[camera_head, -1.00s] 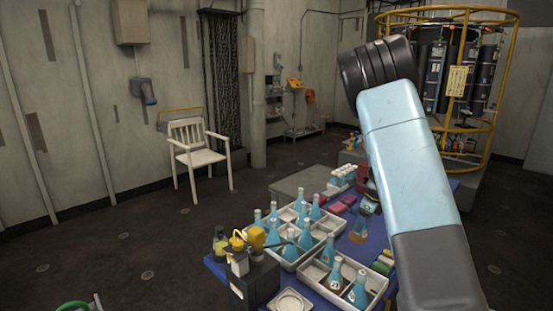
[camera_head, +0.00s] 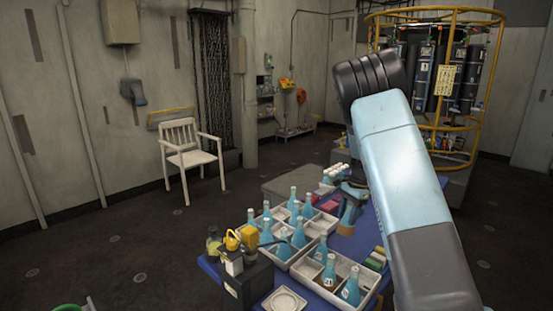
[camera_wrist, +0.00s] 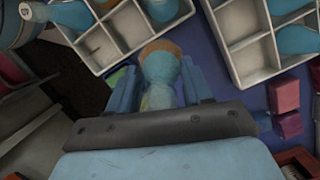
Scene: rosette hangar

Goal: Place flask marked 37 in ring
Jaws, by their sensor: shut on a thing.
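My gripper (camera_wrist: 160,85) is shut on a blue flask (camera_wrist: 160,65), with a finger on each side of it. The flask also shows in the head view (camera_head: 350,207), held over the blue table right of the trays. An orange-brown band (camera_head: 346,228) shows at its lower end; I cannot tell whether it is part of the flask or a ring under it. No number can be read on it. A white square plate with a round rim (camera_head: 285,301) lies at the table's front edge. Several other blue flasks (camera_head: 328,272) stand in the trays.
Two white divided trays (camera_head: 316,238) (camera_head: 345,300) hold flasks; some compartments are empty. A black and yellow device (camera_head: 248,275) stands at the front left of the table. Red blocks (camera_head: 328,206) and small coloured blocks (camera_head: 376,258) lie near the trays. A white chair (camera_head: 188,150) stands behind.

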